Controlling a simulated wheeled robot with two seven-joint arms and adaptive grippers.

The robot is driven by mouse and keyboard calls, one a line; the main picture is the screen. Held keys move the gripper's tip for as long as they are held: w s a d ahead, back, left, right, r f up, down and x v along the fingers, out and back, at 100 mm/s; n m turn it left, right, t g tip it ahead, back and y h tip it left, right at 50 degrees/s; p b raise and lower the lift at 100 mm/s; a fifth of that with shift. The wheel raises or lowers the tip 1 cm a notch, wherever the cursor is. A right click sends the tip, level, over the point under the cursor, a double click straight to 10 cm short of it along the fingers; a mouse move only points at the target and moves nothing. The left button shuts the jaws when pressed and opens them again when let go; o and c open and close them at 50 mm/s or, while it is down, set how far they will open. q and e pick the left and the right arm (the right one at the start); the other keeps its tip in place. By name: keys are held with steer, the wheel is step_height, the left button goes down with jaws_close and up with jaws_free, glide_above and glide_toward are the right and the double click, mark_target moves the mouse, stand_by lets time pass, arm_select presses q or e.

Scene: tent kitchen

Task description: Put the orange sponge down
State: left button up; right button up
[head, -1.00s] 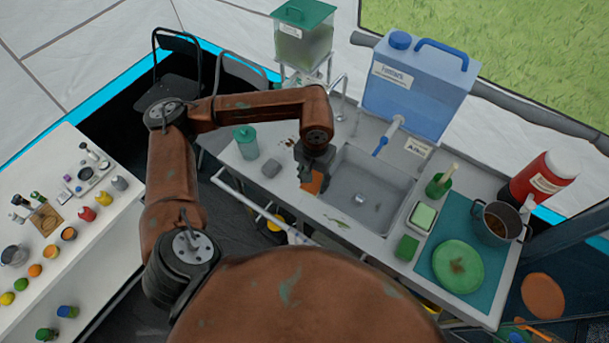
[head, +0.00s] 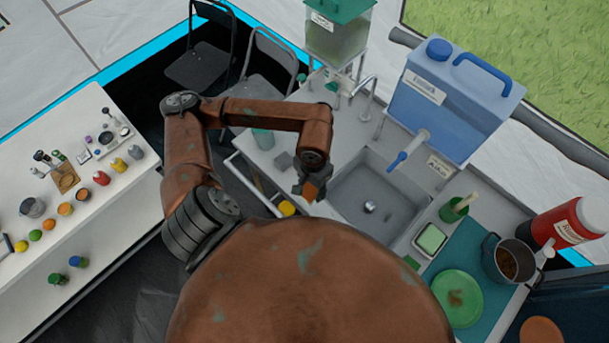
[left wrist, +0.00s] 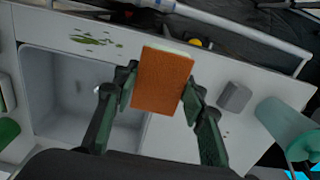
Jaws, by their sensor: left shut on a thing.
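The orange sponge (left wrist: 163,80) is a flat rectangular block with a paler edge, held between the two fingers of my left gripper (left wrist: 158,93) in the left wrist view. In the head view, my left gripper (head: 311,182) is above the counter just left of the sink, near the front edge. A small patch of the orange sponge (head: 309,191) shows below the gripper there; the rest is hidden by it. The sponge appears raised off the counter. My right gripper is not in view.
The sink (head: 384,207) lies right of the gripper. Green scraps (left wrist: 95,40) lie by the counter's front edge. Bare counter (left wrist: 225,65) shows beside the sponge.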

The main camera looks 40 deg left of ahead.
arm_select(q)
steer(key=w+a+f, duration=0.1)
steer(key=a+f, duration=0.1)
steer(key=w+a+f+p, duration=0.1)
steer(key=w+a+f, duration=0.1)
steer(key=a, duration=0.1)
steer(key=w+a+f, duration=0.2)
steer(key=f, duration=0.1)
steer(key=shift+w+a+p, duration=0.15)
steer(key=shift+p, duration=0.15)
steer(key=shift+w+a+f, duration=0.15)
steer(key=shift+a+f, duration=0.1)
steer(key=shift+f, duration=0.15)
step_height(320, 180, down, 3)
steer(key=shift+w+a+p, duration=0.15)
steer(key=shift+p, duration=0.45)
steer(key=shift+f, duration=0.2)
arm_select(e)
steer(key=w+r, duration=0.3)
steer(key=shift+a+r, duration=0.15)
